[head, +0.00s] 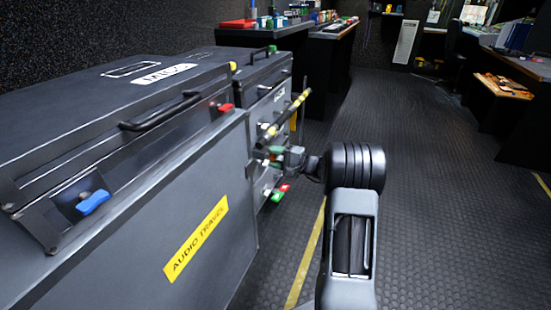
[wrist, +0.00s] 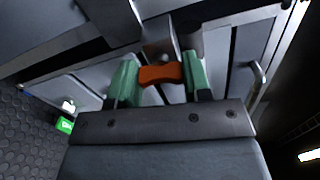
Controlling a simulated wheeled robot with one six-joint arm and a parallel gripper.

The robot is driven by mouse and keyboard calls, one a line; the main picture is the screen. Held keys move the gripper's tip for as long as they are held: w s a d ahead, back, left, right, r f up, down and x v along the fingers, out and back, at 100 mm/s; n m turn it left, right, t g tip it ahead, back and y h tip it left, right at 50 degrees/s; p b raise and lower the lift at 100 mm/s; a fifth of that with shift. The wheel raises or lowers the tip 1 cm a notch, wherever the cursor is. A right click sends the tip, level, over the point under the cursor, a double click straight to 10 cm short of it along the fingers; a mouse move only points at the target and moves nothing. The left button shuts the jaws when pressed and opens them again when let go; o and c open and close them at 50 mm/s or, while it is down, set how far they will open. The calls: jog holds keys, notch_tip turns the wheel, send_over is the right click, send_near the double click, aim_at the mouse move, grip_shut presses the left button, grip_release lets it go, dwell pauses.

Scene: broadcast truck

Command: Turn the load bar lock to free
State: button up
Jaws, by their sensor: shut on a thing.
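The load bar lock shows as an orange lever (wrist: 160,75) in the wrist view, lying crosswise between my green fingertips. My gripper (wrist: 158,82) is shut on this lever, with one finger at each end of it. In the head view my gripper (head: 276,156) is at the front of the far grey case, just below a bar with yellow and black bands (head: 286,117). The lever is hard to make out there. A small red and green marker (head: 279,193) sits below my gripper; its green part (wrist: 65,125) shows at the left in the wrist view.
A large grey case labelled "AUDIO TRAVEL" (head: 120,220) fills the near left, with a blue latch (head: 93,202) and a red latch (head: 225,107). Desks with equipment stand behind and at the right. The dark studded floor (head: 430,190) is clear.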

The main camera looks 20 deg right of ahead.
jog(key=shift+n, duration=0.3)
jog(key=o, duration=0.9)
jog(key=p+v, duration=0.4)
jog(key=v, duration=0.9)
jog(key=shift+s+d, duration=0.25)
jog(key=shift+s, duration=0.1)
